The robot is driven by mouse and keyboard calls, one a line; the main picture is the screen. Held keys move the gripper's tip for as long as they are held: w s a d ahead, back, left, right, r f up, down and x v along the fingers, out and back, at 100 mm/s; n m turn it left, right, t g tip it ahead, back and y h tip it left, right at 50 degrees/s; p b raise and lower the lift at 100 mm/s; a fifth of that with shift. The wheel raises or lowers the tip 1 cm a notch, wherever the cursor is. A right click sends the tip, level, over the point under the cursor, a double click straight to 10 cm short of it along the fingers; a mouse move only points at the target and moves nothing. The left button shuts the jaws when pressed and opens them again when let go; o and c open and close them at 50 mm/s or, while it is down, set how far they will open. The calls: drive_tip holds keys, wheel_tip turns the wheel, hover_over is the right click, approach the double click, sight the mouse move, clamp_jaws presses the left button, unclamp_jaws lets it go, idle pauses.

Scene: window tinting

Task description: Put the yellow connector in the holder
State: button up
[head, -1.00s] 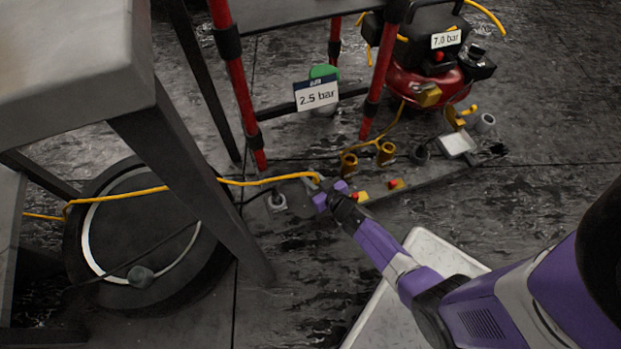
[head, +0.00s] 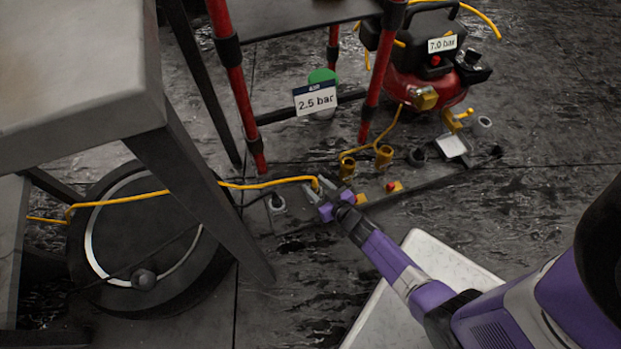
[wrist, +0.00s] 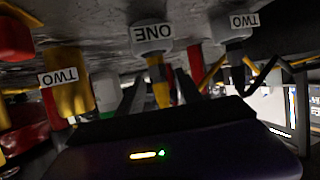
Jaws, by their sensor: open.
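The yellow connector (wrist: 161,94) is on the end of the yellow hose (head: 262,184). In the wrist view its end meets the grey holder (wrist: 152,36) labelled ONE, and it appears to sit in it; the depth cannot be told. My gripper (head: 319,189) is open, with one dark finger on each side of the connector and gaps visible between. The fingers (wrist: 158,86) also show in the wrist view. In the head view my gripper largely hides the holder and connector.
A grey holder (wrist: 237,27) labelled TWO stands beside it with a dark connector and black cable. A red-legged stand (head: 236,90), a red compressor (head: 425,85) and a table leg (head: 195,190) are nearby.

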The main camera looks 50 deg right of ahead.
drive_tip(key=s+a+r+n+t+y+p, duration=0.1)
drive_tip(key=s+a+r, duration=0.6)
drive_tip(key=s+r, duration=0.25)
drive_tip(key=s+a+r+n+y+p, duration=0.1)
drive_tip(key=s+a+r+n+p, duration=0.1)
drive_tip(key=s+a+r, duration=0.55)
drive_tip(key=s+a+r+y, duration=0.1)
drive_tip(key=s+a+r, duration=0.1)
drive_tip(key=r, duration=0.9)
drive_tip(key=s+a+r+t+y, duration=0.1)
drive_tip(key=s+a+r, duration=0.1)
drive_tip(key=r, duration=0.9)
drive_tip(key=shift+s+a+r+n, duration=0.3)
drive_tip(key=shift+s+n, duration=0.1)
drive_tip(key=shift+s, duration=0.15)
wheel_tip(320, 180, up, 33)
drive_tip(key=p, duration=3.2)
drive_tip(key=shift+f, duration=0.2)
